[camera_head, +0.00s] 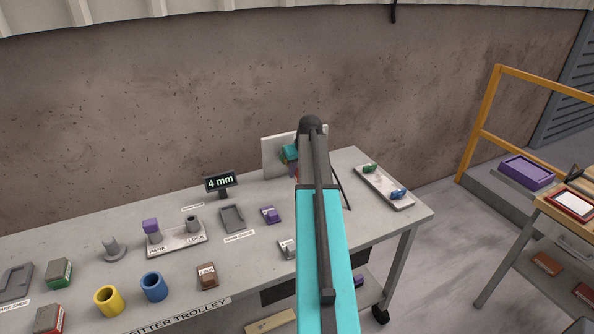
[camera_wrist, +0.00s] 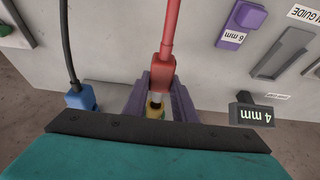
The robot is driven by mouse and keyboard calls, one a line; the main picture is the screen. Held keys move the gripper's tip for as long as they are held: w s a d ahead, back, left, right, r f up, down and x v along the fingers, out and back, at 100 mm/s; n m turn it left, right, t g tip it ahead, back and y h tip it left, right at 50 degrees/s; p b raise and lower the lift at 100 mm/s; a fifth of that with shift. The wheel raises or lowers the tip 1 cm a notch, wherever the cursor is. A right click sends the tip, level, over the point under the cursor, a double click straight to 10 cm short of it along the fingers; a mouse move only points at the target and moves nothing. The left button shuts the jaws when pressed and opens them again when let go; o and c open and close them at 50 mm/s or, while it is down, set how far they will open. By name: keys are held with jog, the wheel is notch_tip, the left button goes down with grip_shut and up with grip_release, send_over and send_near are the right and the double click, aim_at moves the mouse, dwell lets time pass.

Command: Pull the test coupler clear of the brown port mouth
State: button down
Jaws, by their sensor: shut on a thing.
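In the wrist view a red coupler (camera_wrist: 162,72) with a red hose rising from it sits between the two grey-purple fingers of my gripper (camera_wrist: 160,82). My gripper is shut on the red coupler. Below the red body a pale metal collar (camera_wrist: 156,97) shows, then a small yellow-brown part (camera_wrist: 154,109), possibly the port mouth. The dark palm bar hides what lies lower, so I cannot tell whether collar and mouth are joined. In the head view my arm hides the coupler; a pale upright panel (camera_head: 272,160) stands behind it.
A blue connector (camera_wrist: 80,101) on a black cable stands left of my fingers. A "4 mm" display (camera_wrist: 252,115) and a purple 6 mm block (camera_wrist: 241,20) are to the right. The trolley top (camera_head: 335,232) holds blue (camera_head: 153,287) and yellow (camera_head: 108,301) rings and a tray (camera_head: 385,188).

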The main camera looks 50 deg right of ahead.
dwell(0.3)
jog(key=shift+s+a+r+p, duration=0.3)
jog(key=shift+s+r+p, duration=0.1)
jog(key=shift+s+r, duration=0.35)
jog(key=shift+s+a+r+p, duration=0.25)
jog(key=shift+s+r+p, duration=0.1)
jog(key=shift+s+r, duration=0.4)
jog(key=shift+w, duration=0.1)
